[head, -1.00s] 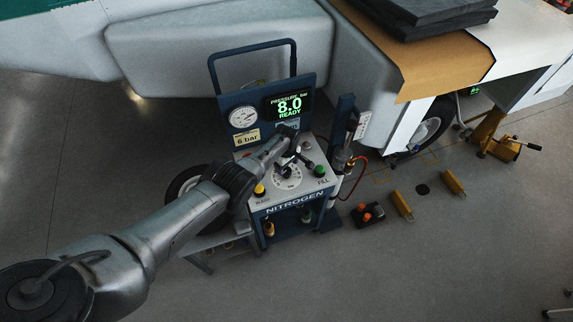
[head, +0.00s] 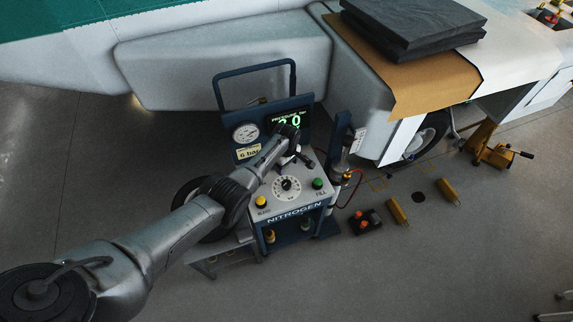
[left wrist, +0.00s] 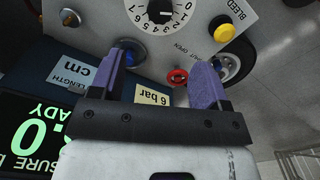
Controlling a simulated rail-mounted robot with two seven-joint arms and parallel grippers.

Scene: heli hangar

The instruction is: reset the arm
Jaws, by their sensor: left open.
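My left arm reaches in from the lower left to a blue nitrogen cart (head: 293,218). My left gripper (head: 303,160) is above the back of the cart's panel, partly hidden by my own wrist. In the left wrist view its two purple fingers (left wrist: 165,62) are apart with nothing between them. The black dial knob (left wrist: 160,11) lies beyond the fingertips, apart from them. My wrist hides part of the green pressure display (head: 285,119). My right gripper is not in view.
The panel carries a yellow button (head: 261,201) and a green button (head: 317,183). Yellow chocks (head: 397,210) lie on the floor.

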